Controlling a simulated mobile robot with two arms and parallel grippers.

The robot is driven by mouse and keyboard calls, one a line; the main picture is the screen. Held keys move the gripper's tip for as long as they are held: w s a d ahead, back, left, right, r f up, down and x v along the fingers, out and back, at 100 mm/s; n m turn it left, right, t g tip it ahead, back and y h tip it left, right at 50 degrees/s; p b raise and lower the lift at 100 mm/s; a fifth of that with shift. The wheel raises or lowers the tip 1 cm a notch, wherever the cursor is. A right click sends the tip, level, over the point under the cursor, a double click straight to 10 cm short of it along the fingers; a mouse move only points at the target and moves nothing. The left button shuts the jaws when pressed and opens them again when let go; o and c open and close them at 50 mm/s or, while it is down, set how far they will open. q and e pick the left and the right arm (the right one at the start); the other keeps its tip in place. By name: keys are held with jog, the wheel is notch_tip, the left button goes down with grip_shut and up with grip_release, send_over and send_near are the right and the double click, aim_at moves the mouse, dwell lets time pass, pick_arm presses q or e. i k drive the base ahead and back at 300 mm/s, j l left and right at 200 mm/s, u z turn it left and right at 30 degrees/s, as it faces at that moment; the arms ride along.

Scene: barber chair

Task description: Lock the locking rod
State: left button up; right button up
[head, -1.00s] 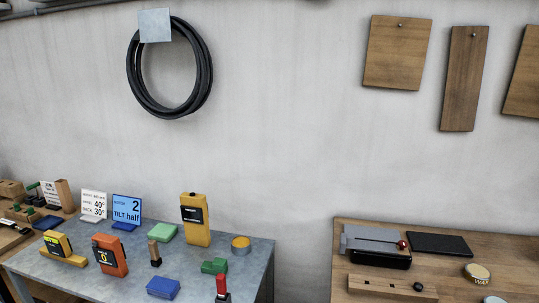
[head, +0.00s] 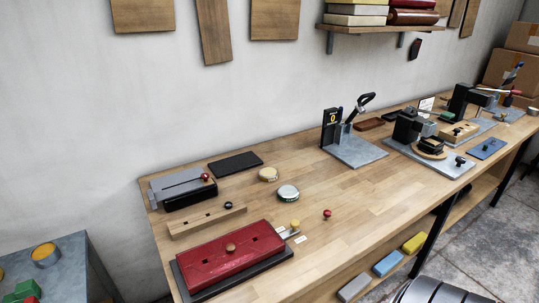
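I cannot tell for sure which thing is the locking rod. A grey metal bar with a red ball knob (head: 205,177) lies on a black block (head: 190,196) at the back left of the wooden bench (head: 350,205). Farther right, a black lever handle (head: 360,106) stands tilted on a grey plate (head: 355,150). At the far right, a red rod (head: 497,90) lies across a black fixture. Neither of my grippers is in view.
A red box (head: 228,257) on a dark base, a wooden rail (head: 207,221) and two round tins (head: 288,193) occupy the bench's left part. A grey table (head: 65,270) stands lower left. Coloured blocks (head: 388,263) lie on the lower shelf. Grey floor shows at right.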

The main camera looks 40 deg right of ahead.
aim_at(295, 224)
jog(key=z, duration=1.45)
